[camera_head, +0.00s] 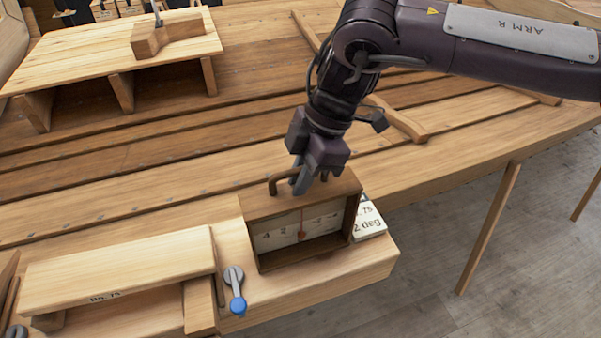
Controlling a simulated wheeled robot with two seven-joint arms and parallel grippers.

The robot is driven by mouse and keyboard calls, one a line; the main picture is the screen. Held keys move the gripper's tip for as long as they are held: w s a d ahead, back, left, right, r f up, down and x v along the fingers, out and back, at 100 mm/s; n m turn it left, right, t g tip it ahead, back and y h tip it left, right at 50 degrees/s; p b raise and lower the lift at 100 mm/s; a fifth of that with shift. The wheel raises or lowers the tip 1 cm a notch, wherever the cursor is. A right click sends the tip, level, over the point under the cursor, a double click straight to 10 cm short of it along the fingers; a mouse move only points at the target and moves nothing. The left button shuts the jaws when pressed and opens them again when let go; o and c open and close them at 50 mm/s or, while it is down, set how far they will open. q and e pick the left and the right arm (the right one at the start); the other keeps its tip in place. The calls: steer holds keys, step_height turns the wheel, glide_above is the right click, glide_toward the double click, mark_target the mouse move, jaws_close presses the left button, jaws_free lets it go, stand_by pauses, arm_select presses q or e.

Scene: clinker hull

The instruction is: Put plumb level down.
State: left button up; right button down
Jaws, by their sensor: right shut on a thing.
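The plumb level (301,226) is a brown wooden box with an open front, a pale scale and a red-tipped pendulum. It is upright on, or just above, the light wooden ledge (330,272) at the front; I cannot tell whether its base touches. My right gripper (306,180) comes down from above and is shut on the level's top handle (283,181). The fingers hide part of the handle. My left gripper is not in view.
A white card block marked "2 deg" (368,222) is just right of the level. A blue-knobbed lever (236,292) is at its left front. A wooden piece marked "No. 75" (120,268) lies further left. The ledge ends at the right, above the floor.

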steer(key=shift+f, duration=0.15)
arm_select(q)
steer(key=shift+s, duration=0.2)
arm_select(e)
steer(key=c, duration=1.5)
jaws_free()
steer(key=shift+f, duration=0.1)
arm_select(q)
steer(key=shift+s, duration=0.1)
arm_select(e)
steer(key=shift+o, duration=0.2)
arm_select(q)
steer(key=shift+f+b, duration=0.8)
steer(key=shift+b, duration=0.05)
arm_select(e)
steer(key=v, duration=1.2)
steer(key=shift+s, duration=0.1)
